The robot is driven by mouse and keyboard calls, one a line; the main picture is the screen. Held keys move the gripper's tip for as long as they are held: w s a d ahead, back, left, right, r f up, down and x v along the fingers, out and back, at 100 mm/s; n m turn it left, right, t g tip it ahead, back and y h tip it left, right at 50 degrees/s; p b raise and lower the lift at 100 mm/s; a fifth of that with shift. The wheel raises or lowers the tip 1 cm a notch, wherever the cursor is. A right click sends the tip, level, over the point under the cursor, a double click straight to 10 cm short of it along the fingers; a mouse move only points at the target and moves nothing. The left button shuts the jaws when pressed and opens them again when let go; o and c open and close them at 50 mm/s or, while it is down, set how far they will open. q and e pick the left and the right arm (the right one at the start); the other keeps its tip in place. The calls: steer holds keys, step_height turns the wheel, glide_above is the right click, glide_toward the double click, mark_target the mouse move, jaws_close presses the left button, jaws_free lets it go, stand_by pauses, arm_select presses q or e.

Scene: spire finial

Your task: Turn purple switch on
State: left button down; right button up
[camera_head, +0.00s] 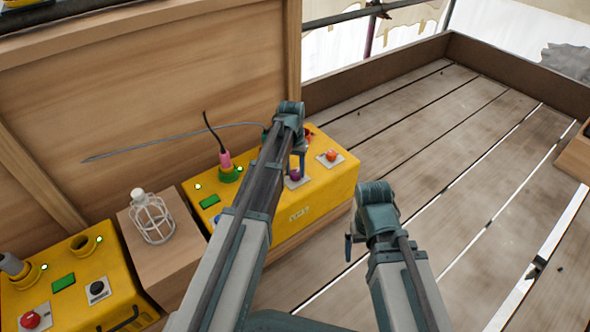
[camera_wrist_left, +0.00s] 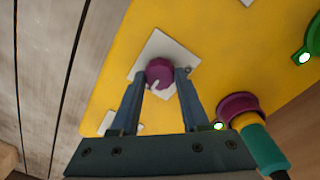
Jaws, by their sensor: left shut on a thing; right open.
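The purple switch (camera_head: 294,175) is a round knob on a pale square plate on top of the yellow box (camera_head: 335,190), in the middle of the head view. In the left wrist view the purple knob (camera_wrist_left: 160,70) sits between both fingertips, with a light mark on its face. My left gripper (camera_head: 299,163) is at the knob from above and is shut on it. My right gripper (camera_head: 350,240) is open and empty, to the right of the yellow box; its fingers are partly hidden by its wrist.
A caged lamp (camera_head: 152,217) and another yellow box (camera_head: 75,290) are further left.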

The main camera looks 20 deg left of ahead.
mark_target(293, 172)
stand_by(0.4)
arm_select(q)
steer(key=shift+c, duration=2)
jaws_free()
steer(key=shift+r, duration=0.1)
step_height(293, 172, up, 14)
steer(key=p, duration=1.3)
steer(key=shift+a+f+p, duration=0.2)
steer(key=shift+a+p, duration=0.1)
steer(key=shift+p, duration=0.1)
steer(key=shift+f, duration=0.15)
steer(key=f+b, duration=1.3)
steer(key=shift+d+f, duration=0.15)
steer(key=shift+d, duration=0.15)
